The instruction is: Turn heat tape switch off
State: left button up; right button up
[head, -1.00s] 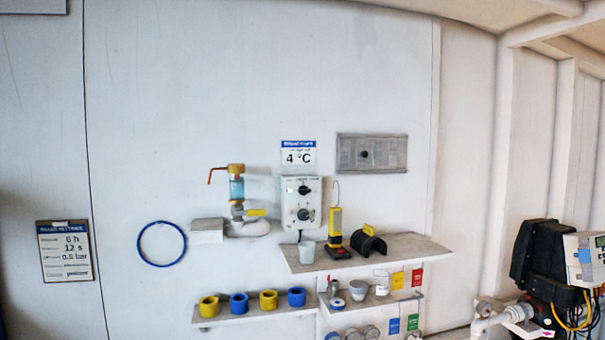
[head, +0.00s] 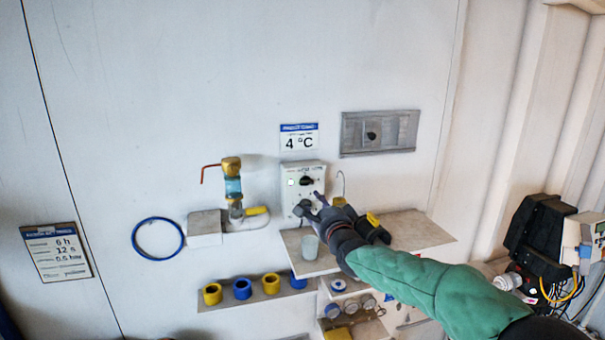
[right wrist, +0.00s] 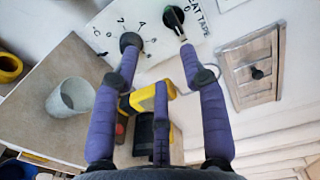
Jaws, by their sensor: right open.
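The white control box (head: 290,172) hangs on the wall under the 4 °C sign, with a green light on its left side. Its upper black switch knob (head: 306,181) also shows in the right wrist view (right wrist: 173,18), beside lettering that ends in "AT TAPE". The lower knob (head: 302,208), with a marked scale, also shows in the right wrist view (right wrist: 130,41). My right gripper (head: 313,208) is open and empty in front of the box's lower part. In the right wrist view its fingertips (right wrist: 158,55) point at the box; contact cannot be told. My left gripper is out of view.
A shelf (head: 425,228) lies below the box, with a pale cup (head: 310,246) and a dark-and-yellow item (head: 372,228). My right arm covers part of it. A valve assembly (head: 233,190) stands left of the box. A grey panel (head: 380,132) hangs right.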

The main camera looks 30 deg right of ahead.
aim_at(308, 184)
jog(key=w+p, duration=0.1)
jog(key=w, duration=0.1)
jog(key=w+d+r+p, duration=0.1)
jog(key=w, duration=0.2)
jog(key=w+d+p, duration=0.1)
jog(key=w, duration=0.1)
jog(key=shift+w+r+p, duration=0.2)
jog(key=shift+r+p, duration=0.15)
jog(key=shift+r, duration=0.05)
jog(key=shift+f+x, duration=0.25)
jog(key=shift+x, duration=0.75)
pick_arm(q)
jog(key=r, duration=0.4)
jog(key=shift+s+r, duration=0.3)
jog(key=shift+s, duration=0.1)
pick_arm(e)
jog(key=shift+s+r, duration=0.1)
jog(key=shift+s, duration=0.05)
grip_shut()
